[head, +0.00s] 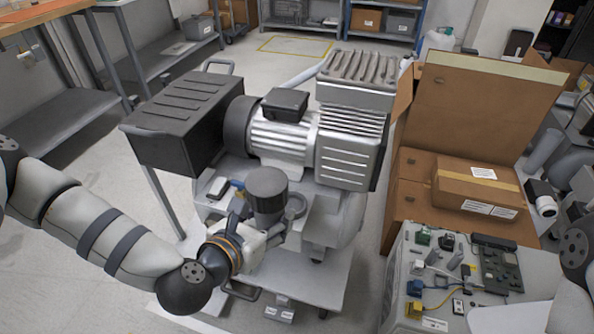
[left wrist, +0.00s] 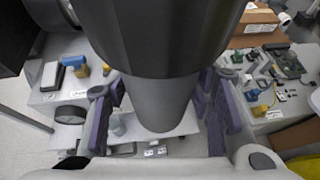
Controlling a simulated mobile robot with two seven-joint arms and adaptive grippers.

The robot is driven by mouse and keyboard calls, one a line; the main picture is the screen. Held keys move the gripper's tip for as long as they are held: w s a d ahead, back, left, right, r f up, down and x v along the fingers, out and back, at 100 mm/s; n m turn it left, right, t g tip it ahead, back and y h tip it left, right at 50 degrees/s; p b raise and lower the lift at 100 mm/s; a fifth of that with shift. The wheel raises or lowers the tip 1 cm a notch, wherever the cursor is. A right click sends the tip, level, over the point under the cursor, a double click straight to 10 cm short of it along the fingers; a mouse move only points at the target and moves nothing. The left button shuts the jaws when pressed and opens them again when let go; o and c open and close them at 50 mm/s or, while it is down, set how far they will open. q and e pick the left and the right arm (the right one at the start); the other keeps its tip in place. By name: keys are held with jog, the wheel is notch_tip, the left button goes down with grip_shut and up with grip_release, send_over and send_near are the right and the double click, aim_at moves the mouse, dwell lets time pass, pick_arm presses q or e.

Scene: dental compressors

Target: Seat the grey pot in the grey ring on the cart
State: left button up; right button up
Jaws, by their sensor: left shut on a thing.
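The grey pot (head: 267,190) is upright in my left gripper (head: 279,229), in front of the motor in the head view. In the left wrist view the pot (left wrist: 160,70) fills the middle, a wide dark upper part above a narrower lighter lower part. The purple-padded fingers of my left gripper (left wrist: 163,117) stand on both sides of its lower part. The cart (head: 325,280) is under and around the pot. My right gripper is out of view.
A large compressor with a finned motor (head: 285,135) and a black box (head: 190,120) stands just behind the pot. Cardboard boxes (head: 475,190) and a grey bench of small parts (head: 465,275) are at the right. Open floor lies at the left.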

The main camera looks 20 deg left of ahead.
pick_arm(q)
jog(key=w+f+m+h+b, duration=0.2)
jog(key=w+f+b, duration=0.4)
jog(key=w, duration=0.2)
jog(key=w+r+m+g+h+b, duration=0.25)
jog(key=w+r+b, duration=0.2)
jog(key=w, duration=0.35)
jog(key=shift+t, duration=0.45)
jog(key=f+b, duration=0.1)
jog(key=f, duration=0.1)
jog(key=f+b, duration=0.4)
jog(key=shift+s+a, duration=0.15)
jog(key=shift+a, duration=0.1)
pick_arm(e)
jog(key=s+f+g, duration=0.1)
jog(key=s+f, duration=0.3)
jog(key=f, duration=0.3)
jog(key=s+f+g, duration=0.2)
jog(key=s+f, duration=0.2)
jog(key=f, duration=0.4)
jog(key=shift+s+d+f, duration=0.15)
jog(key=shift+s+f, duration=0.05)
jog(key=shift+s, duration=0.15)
pick_arm(q)
jog(key=shift+s+a, duration=0.15)
jog(key=shift+f+b, duration=0.6)
jog(key=shift+b, duration=0.15)
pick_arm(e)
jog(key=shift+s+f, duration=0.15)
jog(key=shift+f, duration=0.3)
